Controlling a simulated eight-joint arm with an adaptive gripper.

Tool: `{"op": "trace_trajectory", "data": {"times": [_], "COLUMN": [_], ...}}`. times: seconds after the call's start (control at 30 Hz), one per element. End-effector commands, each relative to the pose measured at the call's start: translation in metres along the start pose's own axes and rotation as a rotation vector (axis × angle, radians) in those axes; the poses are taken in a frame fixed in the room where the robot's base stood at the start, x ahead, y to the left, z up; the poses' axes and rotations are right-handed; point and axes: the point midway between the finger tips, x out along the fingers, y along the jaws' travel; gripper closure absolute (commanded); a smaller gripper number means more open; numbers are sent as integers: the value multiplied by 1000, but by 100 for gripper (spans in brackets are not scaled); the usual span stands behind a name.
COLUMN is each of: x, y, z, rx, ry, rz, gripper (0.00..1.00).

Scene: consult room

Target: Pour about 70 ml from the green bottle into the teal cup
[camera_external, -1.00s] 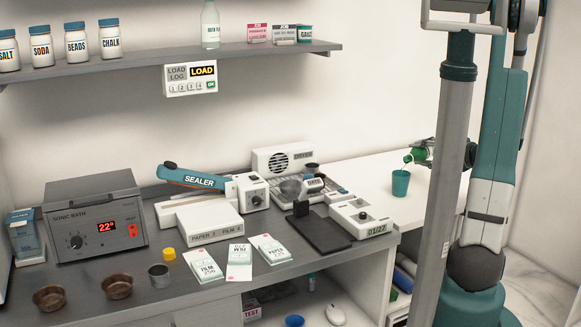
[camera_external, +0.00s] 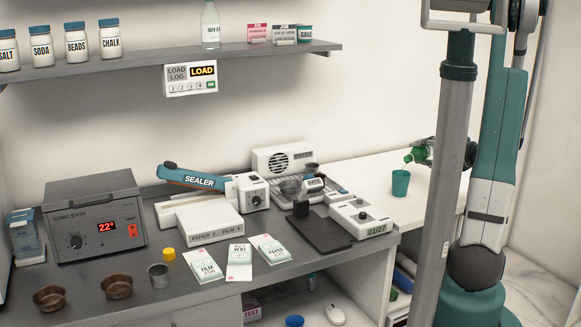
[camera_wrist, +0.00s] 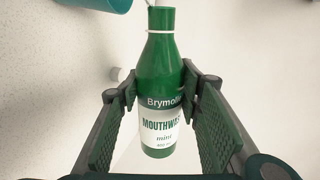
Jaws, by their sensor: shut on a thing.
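The green bottle (camera_external: 415,154), labelled mouthwash, is held in my gripper (camera_external: 426,151) above the white counter at the right. In the external view it is tipped well over, its mouth to the left, above the teal cup (camera_external: 400,184). The cup stands upright on the counter, apart from the bottle. In the wrist view the bottle (camera_wrist: 165,80) sits between the two ribbed pads of my gripper (camera_wrist: 163,92), with its neck away from me. Part of the teal cup (camera_wrist: 98,8) shows at the top left edge. The liquid level inside the cup is hidden.
The white counter (camera_external: 365,173) around the cup is clear. To its left, the grey bench holds a labelled device (camera_external: 362,217), a black plate (camera_external: 318,231), a sealer (camera_external: 200,180) and a sonic bath (camera_external: 95,220). A shelf (camera_external: 190,60) with jars runs above the bench.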

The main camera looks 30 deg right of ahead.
Motion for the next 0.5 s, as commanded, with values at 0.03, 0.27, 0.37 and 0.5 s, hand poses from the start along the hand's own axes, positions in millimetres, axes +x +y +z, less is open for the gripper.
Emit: {"op": "trace_trajectory", "data": {"times": [0.03, 0.27, 0.37, 0.5], "x": [0, 6, 7, 7], "y": [2, 22, 27, 27], "z": [-1, -2, -3, -3], "rx": [11, 198, 271, 291], "ry": [-3, -53, -72, -77], "rz": [0, 0, 0, -1], "gripper": [80, 80, 80, 80]}}
